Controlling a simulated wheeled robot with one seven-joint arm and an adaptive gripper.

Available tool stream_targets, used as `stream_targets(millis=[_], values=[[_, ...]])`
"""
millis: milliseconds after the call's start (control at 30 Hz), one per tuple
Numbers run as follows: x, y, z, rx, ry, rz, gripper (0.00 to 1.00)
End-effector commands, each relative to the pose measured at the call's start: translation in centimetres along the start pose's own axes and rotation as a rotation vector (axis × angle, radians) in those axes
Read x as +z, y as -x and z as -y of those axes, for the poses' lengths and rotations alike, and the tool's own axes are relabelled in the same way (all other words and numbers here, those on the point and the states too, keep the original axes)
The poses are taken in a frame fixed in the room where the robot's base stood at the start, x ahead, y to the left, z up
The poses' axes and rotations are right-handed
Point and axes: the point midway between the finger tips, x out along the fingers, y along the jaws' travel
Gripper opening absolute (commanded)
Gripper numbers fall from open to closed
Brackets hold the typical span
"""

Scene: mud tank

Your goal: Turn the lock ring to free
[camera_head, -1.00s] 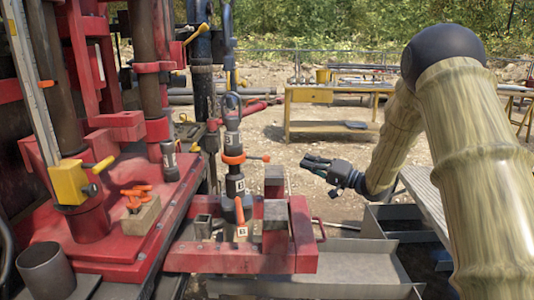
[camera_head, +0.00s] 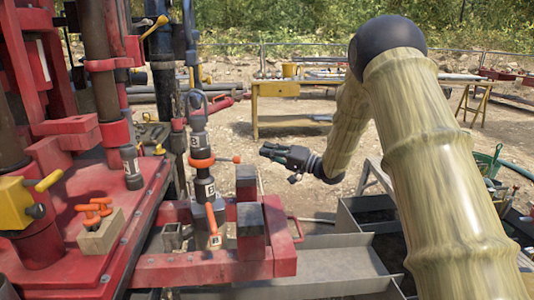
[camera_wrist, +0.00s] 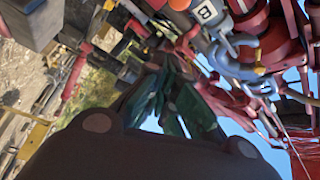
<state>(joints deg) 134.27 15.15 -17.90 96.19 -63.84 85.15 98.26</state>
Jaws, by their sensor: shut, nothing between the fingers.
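The orange lock ring (camera_head: 201,161) sits around a dark upright tool string marked B, in the head view. Its short handle points right and ends in a red-orange knob (camera_head: 237,159). My gripper (camera_head: 264,151) is shut and empty, just right of the knob in the picture and apart from it, pointing left. In the wrist view my dark green fingers (camera_wrist: 168,100) show against red machinery. A grey part with a B label (camera_wrist: 207,12) is at the top there. I cannot make out the whole ring in that view.
A red clamp frame with dark blocks (camera_head: 250,230) stands below my gripper. The red rig (camera_head: 75,140) fills the left side. A metal trough (camera_head: 340,262) lies at the lower right. A yellow workbench (camera_head: 275,90) stands behind, with open ground before it.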

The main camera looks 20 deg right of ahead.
Motion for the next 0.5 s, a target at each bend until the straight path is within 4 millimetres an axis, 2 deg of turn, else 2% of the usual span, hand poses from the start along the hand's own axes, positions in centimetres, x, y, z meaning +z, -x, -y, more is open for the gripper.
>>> stream_targets(millis=[200,500], values=[[0.0,-3.5,0.0,0.0,0.002,0.001,0.0],[-0.1,-7.0,-0.1,0.001,0.001,0.0,0.0]])
